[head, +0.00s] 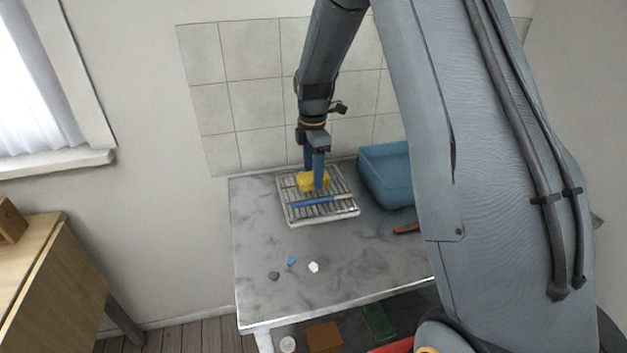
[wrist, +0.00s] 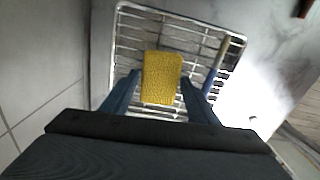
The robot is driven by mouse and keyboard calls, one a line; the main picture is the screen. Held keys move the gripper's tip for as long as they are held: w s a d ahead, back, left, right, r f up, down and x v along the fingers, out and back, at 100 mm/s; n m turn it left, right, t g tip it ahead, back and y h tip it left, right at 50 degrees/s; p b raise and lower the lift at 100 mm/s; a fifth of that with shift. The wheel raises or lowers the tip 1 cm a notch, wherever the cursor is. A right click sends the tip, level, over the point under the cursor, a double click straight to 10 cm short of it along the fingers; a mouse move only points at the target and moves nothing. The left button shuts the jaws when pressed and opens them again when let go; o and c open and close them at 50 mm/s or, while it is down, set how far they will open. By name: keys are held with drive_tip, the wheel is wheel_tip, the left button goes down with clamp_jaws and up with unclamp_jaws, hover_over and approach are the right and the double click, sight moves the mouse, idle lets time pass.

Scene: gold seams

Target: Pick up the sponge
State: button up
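The yellow sponge (head: 304,182) lies on a wire drying rack (head: 345,211) on the grey table. It also shows in the middle of the wrist view (wrist: 162,78). My gripper (head: 313,184) points down at the sponge, with its two blue fingers open on either side of it. In the wrist view my gripper's fingertips (wrist: 160,78) flank the sponge, with narrow gaps of rack visible between fingers and sponge.
A blue brush-like tool (head: 318,201) lies across the rack's front part. A blue basin (head: 385,175) stands right of the rack, with a red-brown handle (head: 407,229) in front. Small blue, white and grey shards (head: 313,267) lie at the front. A tiled wall (head: 252,106) stands behind.

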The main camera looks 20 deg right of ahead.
drive_tip(key=c, duration=0.7)
drive_tip(key=shift+o, duration=0.2)
wheel_tip(320, 180, up, 10)
drive_tip(key=b, duration=0.2)
drive_tip(key=shift+o, duration=0.2)
